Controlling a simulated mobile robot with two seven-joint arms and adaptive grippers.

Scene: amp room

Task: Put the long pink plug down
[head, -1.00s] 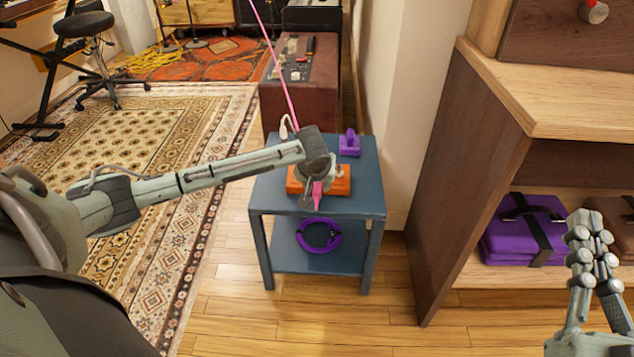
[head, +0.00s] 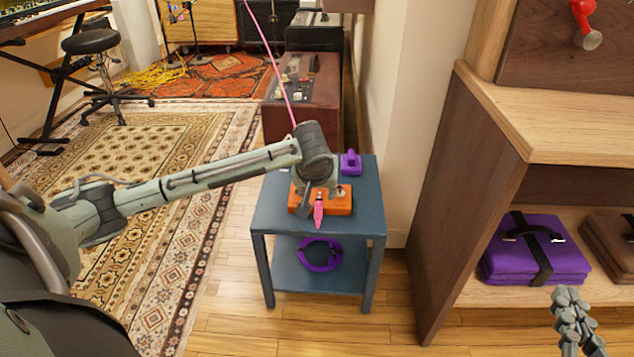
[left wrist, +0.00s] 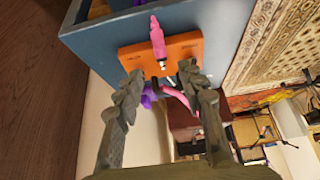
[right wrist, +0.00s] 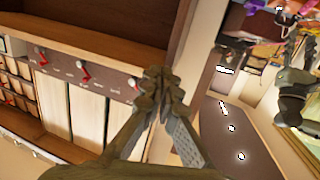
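The long pink plug (head: 319,210) shows below my left gripper, at the front of the orange box (head: 340,203) on the blue-grey side table (head: 355,222). In the left wrist view the plug (left wrist: 157,38) lies over the orange box (left wrist: 185,48), its metal tip toward my fingers. My left gripper (left wrist: 161,72) is open, its fingers apart on either side of the tip, with no visible grip. I cannot tell whether the plug touches the box. A pink cable (head: 282,85) runs up from behind the gripper. My right gripper (head: 572,315) is shut and empty; its fingertips meet in its wrist view (right wrist: 160,80).
A purple object (head: 350,163) stands on the table's back right. A purple ring-shaped item (head: 320,254) lies on its lower shelf. A wooden cabinet with a purple case (head: 535,250) stands at the right. Floor between table and cabinet is clear.

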